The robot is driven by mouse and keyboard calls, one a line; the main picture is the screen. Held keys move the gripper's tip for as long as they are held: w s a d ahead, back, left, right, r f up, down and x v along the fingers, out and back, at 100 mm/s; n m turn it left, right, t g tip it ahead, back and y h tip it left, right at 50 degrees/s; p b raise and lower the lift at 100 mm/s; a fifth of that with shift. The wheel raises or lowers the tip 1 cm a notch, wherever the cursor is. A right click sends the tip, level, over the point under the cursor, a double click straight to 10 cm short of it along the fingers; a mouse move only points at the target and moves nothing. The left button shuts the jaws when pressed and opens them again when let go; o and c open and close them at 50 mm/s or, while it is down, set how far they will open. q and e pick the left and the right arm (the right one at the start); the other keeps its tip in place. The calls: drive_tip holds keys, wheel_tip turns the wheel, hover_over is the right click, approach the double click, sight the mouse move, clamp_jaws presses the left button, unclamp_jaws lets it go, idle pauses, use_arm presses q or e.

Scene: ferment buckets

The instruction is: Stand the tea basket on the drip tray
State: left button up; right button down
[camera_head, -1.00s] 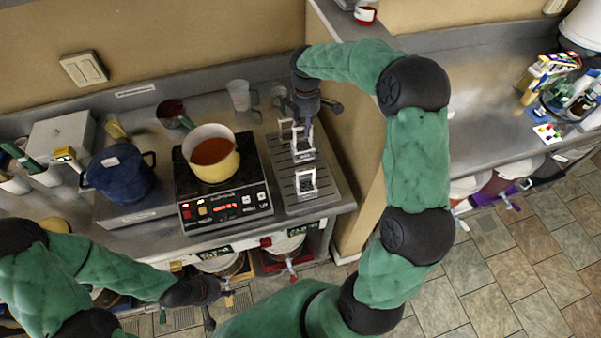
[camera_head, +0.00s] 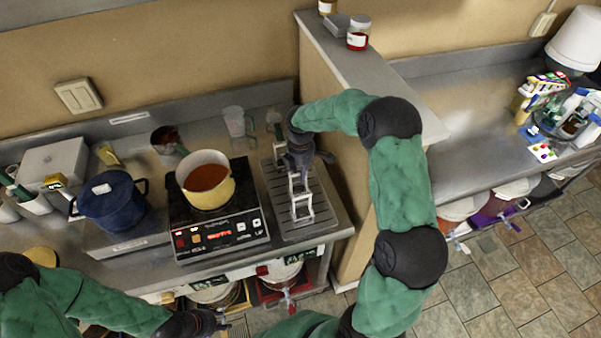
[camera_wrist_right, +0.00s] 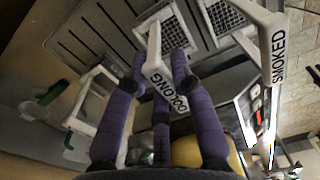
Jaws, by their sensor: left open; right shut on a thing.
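The slotted metal drip tray (camera_head: 327,203) lies at the right end of the counter. It also shows in the right wrist view (camera_wrist_right: 98,25). My right gripper (camera_head: 299,165) is over the tray, its purple fingers (camera_wrist_right: 163,90) shut on the white handle of the tea basket marked OOLONG (camera_wrist_right: 173,33). In the head view this basket (camera_head: 297,184) is partly hidden by the gripper; I cannot tell whether it touches the tray. A white basket marked SMOKED (camera_wrist_right: 272,40) stands in front of it on the tray (camera_head: 302,208). My left gripper (camera_head: 215,322) is open and empty at the bottom, before the counter.
Another white frame (camera_wrist_right: 88,108) is left of the fingers in the wrist view. A yellow pot (camera_head: 207,187) of reddish liquid sits on the hot plate (camera_head: 220,235) left of the tray. A clear jug (camera_head: 235,122) stands behind. A partition (camera_head: 345,60) rises at the right.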

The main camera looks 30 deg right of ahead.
drive_tip(key=shift+f, duration=0.1)
drive_tip(key=shift+f, duration=0.2)
drive_tip(key=c, duration=1.1)
unclamp_jaws()
drive_tip(key=shift+o, duration=0.2)
wheel_tip(320, 180, up, 12)
drive_tip(key=shift+r+p, duration=0.2)
drive_tip(key=shift+p, duration=0.2)
